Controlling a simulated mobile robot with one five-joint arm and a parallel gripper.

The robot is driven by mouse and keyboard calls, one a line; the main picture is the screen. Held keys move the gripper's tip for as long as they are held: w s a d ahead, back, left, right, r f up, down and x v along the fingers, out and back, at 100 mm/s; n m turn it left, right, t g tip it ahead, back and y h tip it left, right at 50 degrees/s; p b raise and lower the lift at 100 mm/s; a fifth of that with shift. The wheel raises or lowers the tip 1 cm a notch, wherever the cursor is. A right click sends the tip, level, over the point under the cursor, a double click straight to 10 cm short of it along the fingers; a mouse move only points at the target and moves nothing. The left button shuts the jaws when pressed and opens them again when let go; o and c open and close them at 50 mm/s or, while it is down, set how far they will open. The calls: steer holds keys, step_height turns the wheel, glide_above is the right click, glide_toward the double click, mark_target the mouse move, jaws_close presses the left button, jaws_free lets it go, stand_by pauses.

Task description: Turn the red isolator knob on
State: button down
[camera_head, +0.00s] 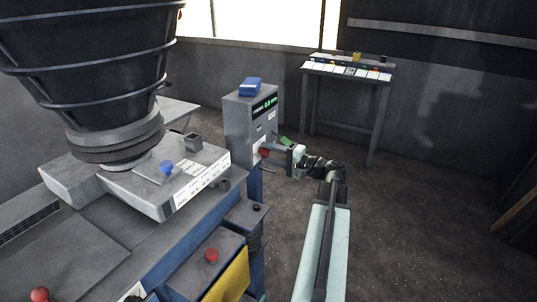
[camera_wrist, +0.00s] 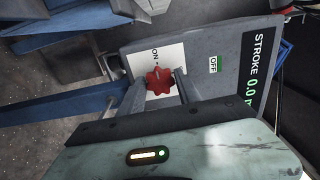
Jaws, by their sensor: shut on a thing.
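The red isolator knob (camera_wrist: 159,80) is on the front of the grey control box (camera_head: 237,126). The knob's exact pointer angle is hard to tell.
The box display (camera_wrist: 257,72) reads "STROKE 0.0". A blue block (camera_head: 250,86) lies on top of the box. The screen machine (camera_head: 150,190) stands to the left, with a red button (camera_head: 211,255) in front. A table (camera_head: 350,68) stands behind. The floor to the right is clear.

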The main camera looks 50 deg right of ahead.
steer(key=c, duration=0.9)
jaws_free()
steer(key=shift+s, duration=0.1)
steer(key=v, duration=0.7)
steer(key=shift+s+d, duration=0.1)
steer(key=shift+s, duration=0.25)
